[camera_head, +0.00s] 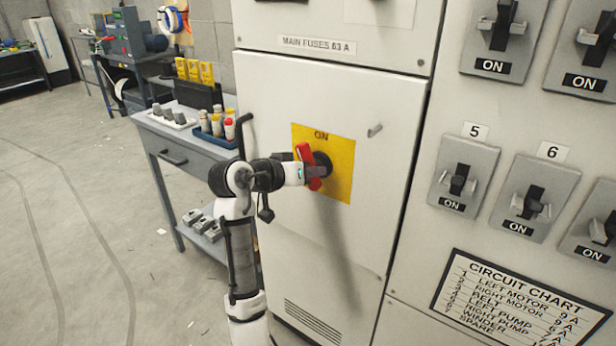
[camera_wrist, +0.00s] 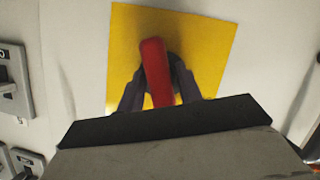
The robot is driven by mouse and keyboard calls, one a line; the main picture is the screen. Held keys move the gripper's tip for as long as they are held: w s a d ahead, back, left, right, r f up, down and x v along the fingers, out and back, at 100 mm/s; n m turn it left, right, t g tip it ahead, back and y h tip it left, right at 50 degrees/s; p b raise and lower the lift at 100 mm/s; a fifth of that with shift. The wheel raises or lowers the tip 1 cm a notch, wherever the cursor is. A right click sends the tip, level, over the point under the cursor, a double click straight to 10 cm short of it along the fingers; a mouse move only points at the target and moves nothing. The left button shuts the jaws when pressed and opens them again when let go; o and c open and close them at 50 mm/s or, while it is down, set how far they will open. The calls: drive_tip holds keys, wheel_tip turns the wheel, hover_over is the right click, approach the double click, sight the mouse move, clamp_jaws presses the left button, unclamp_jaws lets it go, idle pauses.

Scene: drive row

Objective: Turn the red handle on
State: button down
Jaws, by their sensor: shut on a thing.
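The red handle (camera_head: 309,166) sits on a yellow plate (camera_head: 338,180) marked ON at its top, on the grey cabinet door. The handle stands nearly upright, its top leaning a little left in the head view. My gripper (camera_head: 306,170) is at the handle. In the wrist view the red handle (camera_wrist: 157,72) lies between the two dark fingers of my gripper (camera_wrist: 157,80), which are shut on it, with the yellow plate (camera_wrist: 205,50) behind. The handle's lower end in the wrist view is hidden behind my gripper's body.
A panel of grey switches (camera_head: 460,175) marked ON and a circuit chart (camera_head: 520,300) are at the right. A workbench (camera_head: 185,140) with fuses and small bottles stands left of the cabinet, close to my arm. The floor (camera_head: 80,230) at the left is mostly clear.

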drive_tip(key=shift+m+t+y+b, duration=0.6)
drive_tip(key=shift+m+y+b, duration=0.3)
drive_tip(key=shift+m, duration=0.6)
drive_tip(key=c, duration=1.2)
unclamp_jaws()
drive_tip(key=b+v, duration=0.1)
drive_tip(key=v, duration=1.3)
drive_tip(key=shift+d+r, duration=0.1)
